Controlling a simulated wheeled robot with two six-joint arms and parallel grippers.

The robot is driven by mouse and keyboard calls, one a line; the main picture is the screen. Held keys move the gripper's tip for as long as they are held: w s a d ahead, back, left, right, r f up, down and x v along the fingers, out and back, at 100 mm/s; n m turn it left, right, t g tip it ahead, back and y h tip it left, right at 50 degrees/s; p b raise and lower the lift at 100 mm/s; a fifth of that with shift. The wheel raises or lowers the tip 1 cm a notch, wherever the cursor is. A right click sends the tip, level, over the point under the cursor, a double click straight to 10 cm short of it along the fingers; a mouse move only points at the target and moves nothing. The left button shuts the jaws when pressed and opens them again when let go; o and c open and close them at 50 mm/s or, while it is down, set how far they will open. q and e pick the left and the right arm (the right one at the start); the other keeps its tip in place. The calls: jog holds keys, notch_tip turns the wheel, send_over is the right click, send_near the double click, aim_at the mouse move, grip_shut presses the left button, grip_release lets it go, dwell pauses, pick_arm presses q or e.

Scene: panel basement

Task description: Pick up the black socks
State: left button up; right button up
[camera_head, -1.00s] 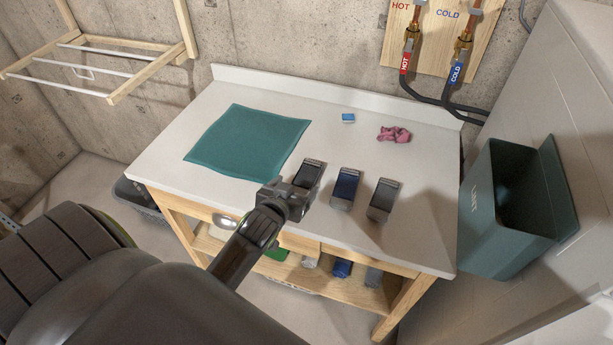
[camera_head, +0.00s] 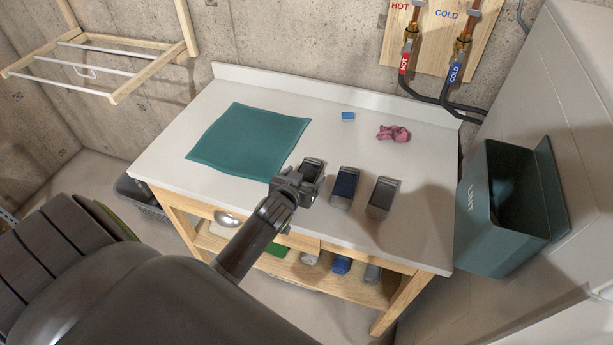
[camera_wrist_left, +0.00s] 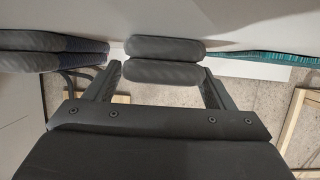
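The black socks (camera_head: 314,167), a dark folded pair, lie on the white table (camera_head: 400,236) near its front edge, left of the other pairs. My left gripper (camera_head: 303,182) is low over their near end and hides part of them. In the left wrist view the folded pair (camera_wrist_left: 165,47) lies between the two fingers of my left gripper (camera_wrist_left: 163,76). The fingers stand apart, one at each side of the pair. Any gap at the fingertips is very small, and contact is unclear. My right gripper is not in view.
Blue socks (camera_head: 345,187) and grey socks (camera_head: 382,198) lie just to the right. A teal cloth (camera_head: 245,138), a small blue block (camera_head: 348,117) and a crumpled pink cloth (camera_head: 394,133) lie farther back. A green bin (camera_head: 495,225) hangs at the right.

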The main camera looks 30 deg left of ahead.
pick_arm(q)
jog(key=c, duration=0.9)
jog(key=shift+r, duration=0.1)
